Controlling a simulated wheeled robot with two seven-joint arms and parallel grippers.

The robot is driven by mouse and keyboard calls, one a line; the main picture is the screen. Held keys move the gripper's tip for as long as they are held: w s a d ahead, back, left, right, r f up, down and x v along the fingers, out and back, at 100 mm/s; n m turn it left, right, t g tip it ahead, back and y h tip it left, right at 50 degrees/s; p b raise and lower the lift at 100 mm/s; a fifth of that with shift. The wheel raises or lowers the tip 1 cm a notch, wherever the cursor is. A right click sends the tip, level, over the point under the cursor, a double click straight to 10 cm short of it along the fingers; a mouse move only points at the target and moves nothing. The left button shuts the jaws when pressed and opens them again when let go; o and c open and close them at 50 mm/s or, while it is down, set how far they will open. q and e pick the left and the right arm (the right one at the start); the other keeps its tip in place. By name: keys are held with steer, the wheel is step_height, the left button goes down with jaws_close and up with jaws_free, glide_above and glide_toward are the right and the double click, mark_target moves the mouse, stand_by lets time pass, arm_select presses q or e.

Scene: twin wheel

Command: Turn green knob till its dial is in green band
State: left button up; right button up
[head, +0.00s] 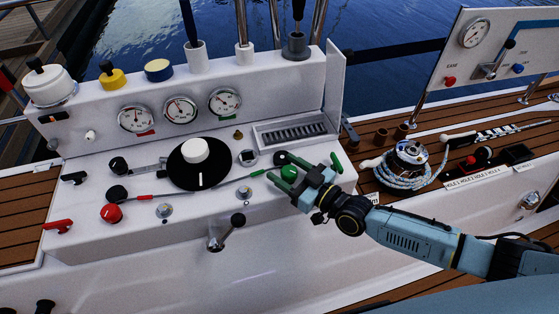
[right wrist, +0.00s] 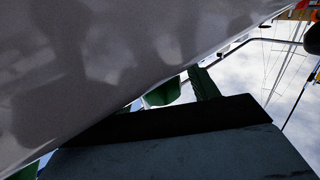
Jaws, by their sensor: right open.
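The green knob (head: 288,173) is on the right part of the white console's sloped top. My right gripper (head: 290,174) is open, with its green fingers around the knob on either side. Whether they touch it I cannot tell. In the right wrist view a green rounded piece, likely the knob (right wrist: 162,94), shows partly behind the dark gripper body, beside one finger (right wrist: 203,84). The dial with a green mark below it (head: 225,102) is the rightmost of three round gauges. Its needle is too small to read surely. My left gripper is not in view.
A black disc with a white hub (head: 199,165) and a red knob (head: 111,213) are left of the green knob. A black-handled lever (head: 226,232) projects from the console's front. A rope winch (head: 410,160) stands to the right.

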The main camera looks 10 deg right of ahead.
steer(key=shift+w+a, duration=0.35)
steer(key=shift+w, duration=0.05)
steer(key=c, duration=0.9)
steer(key=shift+c, duration=0.4)
